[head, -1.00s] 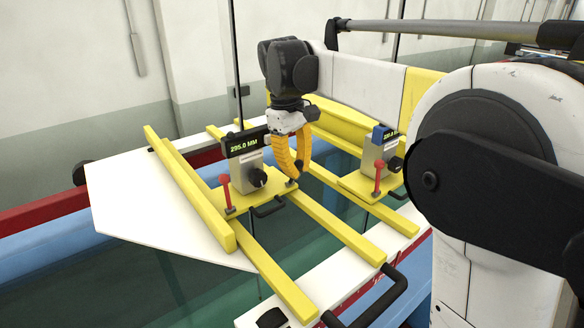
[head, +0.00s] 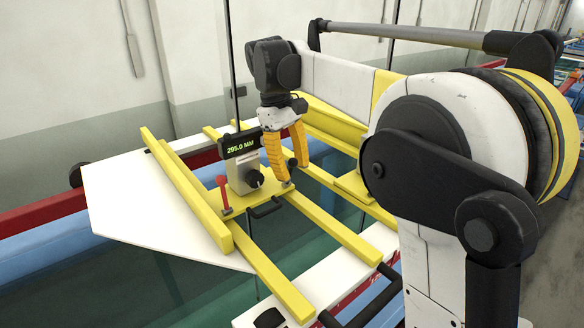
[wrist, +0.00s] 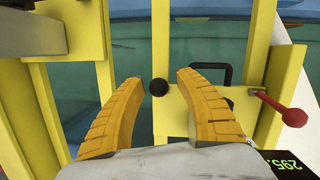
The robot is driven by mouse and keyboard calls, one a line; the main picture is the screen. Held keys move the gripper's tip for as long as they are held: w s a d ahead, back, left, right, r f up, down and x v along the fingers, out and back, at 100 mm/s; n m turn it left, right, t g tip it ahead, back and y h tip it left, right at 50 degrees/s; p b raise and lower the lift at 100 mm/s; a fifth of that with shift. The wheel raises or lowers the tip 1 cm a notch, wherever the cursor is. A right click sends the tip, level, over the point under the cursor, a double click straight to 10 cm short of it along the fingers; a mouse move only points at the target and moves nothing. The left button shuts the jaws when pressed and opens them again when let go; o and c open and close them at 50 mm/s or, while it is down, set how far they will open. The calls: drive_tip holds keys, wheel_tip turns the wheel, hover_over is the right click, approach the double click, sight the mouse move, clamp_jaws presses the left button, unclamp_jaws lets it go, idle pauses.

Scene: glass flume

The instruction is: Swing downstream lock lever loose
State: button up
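A red-knobbed lever (head: 222,190) stands upright at the left edge of the yellow carriage plate (head: 238,205) in the head view. The wrist view shows its red knob (wrist: 293,117) right of my gripper, apart from the fingers. My gripper (head: 296,174) is over the right end of the plate, beside the display post (head: 243,176). In the wrist view my gripper (wrist: 157,77) has its two yellow fingers apart. A small black ball knob (wrist: 158,87) shows between their tips; I cannot tell whether they touch it. The frames do not mark which lever is downstream.
A black loop handle (head: 266,208) is on the plate's front edge. Yellow rails (head: 340,228) run across the glass flume. A white panel (head: 140,205) lies at the left. My arm covers most of the second carriage (head: 350,186) at the right.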

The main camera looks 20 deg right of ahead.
drive_tip(key=v, duration=1.2)
